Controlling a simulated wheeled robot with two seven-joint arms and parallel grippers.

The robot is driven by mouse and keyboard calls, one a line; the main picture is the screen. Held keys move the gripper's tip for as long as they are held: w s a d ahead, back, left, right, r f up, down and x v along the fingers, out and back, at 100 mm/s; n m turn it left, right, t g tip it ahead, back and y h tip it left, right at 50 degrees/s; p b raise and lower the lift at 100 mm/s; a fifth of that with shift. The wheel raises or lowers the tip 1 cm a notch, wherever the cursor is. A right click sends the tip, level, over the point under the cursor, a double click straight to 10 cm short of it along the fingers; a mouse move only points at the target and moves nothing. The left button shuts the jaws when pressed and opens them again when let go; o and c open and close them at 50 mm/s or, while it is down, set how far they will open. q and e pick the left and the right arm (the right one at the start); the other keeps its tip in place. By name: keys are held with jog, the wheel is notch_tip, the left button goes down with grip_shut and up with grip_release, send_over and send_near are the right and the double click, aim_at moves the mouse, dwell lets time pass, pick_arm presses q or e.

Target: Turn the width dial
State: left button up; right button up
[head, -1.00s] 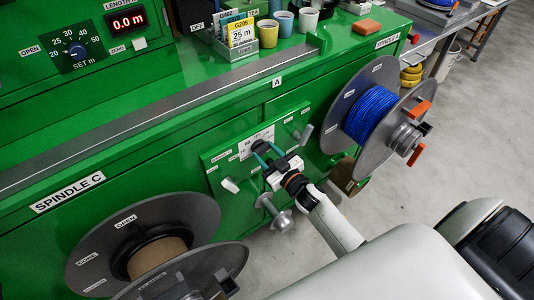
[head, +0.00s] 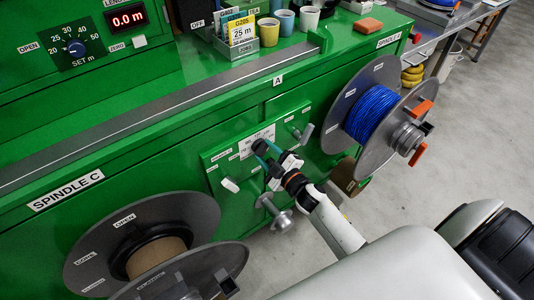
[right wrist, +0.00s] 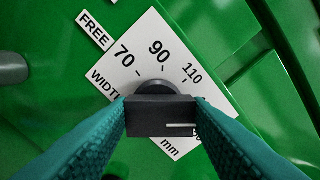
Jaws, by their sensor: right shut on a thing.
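The width dial is a dark knob (right wrist: 158,118) with a white line near the right end of its bar, in the middle of the right wrist view. Behind it is a white scale plate (right wrist: 205,62) marked 70, 90 and 110, with "mm" below; part of the scale is hidden by the knob and fingers. The plate also shows on the green front panel in the head view (head: 258,139). My right gripper (head: 266,150) is at the panel, its teal fingers shut on the knob from both sides. My left gripper is not in view.
A blue cable reel (head: 372,115) stands right of the panel and an empty reel (head: 150,250) lower left.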

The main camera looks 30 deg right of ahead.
dwell(0.3)
jog(key=o, duration=1)
jog(key=shift+s, duration=0.1)
jog(key=s, duration=0.4)
jog(key=s+d, duration=0.1)
jog(key=s, duration=0.6)
jog(key=shift+s+d+b, duration=0.3)
jog(key=shift+s, duration=0.1)
